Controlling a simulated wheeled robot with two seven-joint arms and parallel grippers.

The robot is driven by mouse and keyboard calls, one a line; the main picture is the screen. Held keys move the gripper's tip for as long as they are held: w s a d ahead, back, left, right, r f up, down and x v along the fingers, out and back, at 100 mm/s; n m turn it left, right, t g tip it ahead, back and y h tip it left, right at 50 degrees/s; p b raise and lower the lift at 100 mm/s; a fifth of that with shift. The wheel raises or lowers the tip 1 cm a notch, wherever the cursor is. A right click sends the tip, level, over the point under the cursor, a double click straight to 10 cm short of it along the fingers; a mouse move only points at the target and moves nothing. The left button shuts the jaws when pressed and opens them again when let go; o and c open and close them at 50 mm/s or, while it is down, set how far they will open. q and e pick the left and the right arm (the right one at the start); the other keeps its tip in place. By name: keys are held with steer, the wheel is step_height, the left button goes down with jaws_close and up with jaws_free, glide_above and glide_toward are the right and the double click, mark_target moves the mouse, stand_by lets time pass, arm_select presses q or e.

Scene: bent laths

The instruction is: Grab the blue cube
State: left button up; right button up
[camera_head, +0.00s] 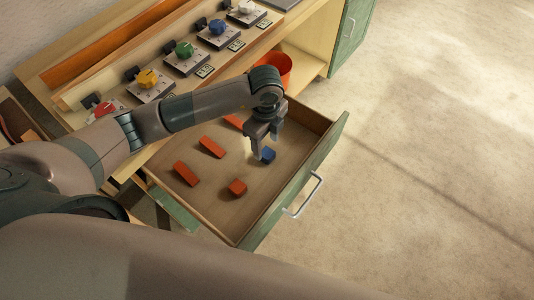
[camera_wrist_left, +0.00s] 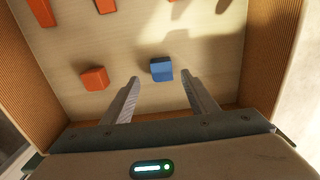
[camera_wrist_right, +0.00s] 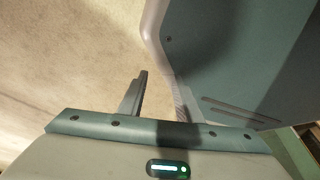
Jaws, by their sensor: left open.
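The blue cube (camera_head: 268,155) lies on the floor of the open drawer, toward its front right. It also shows in the left wrist view (camera_wrist_left: 161,70), where its top edge looks slanted. My left gripper (camera_head: 261,156) points down into the drawer, just above and beside the cube. Its jaws (camera_wrist_left: 160,82) are open, and the cube appears between and slightly beyond the fingertips. No contact shows. My right gripper (camera_wrist_right: 158,82) is open and empty in its wrist view, above the floor. It does not show in the head view.
The drawer (camera_head: 222,231) has raised wooden walls and a green front with a metal handle (camera_head: 306,195). Several orange-red blocks lie inside, one (camera_head: 237,187) near the cube. A red bin (camera_head: 277,66) stands behind. Switches with coloured knobs line the bench. Floor at right is clear.

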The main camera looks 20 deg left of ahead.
mark_target(267, 153)
arm_select(q)
steer(key=shift+f, duration=0.3)
step_height(267, 153, down, 4)
steer(key=shift+w+f+p, duration=0.1)
steer(key=shift+p, duration=0.8)
steer(key=shift+d+f, duration=0.1)
steer(key=shift+f, duration=0.05)
steer(key=c, duration=1.1)
arm_select(e)
steer(key=s+d+g, duration=0.1)
steer(key=s+d, duration=0.1)
steer(key=s, duration=0.3)
steer(key=shift+s+d+g+h, duration=0.15)
steer(key=shift+s+g+h, duration=0.15)
steer(key=shift+s, duration=0.1)
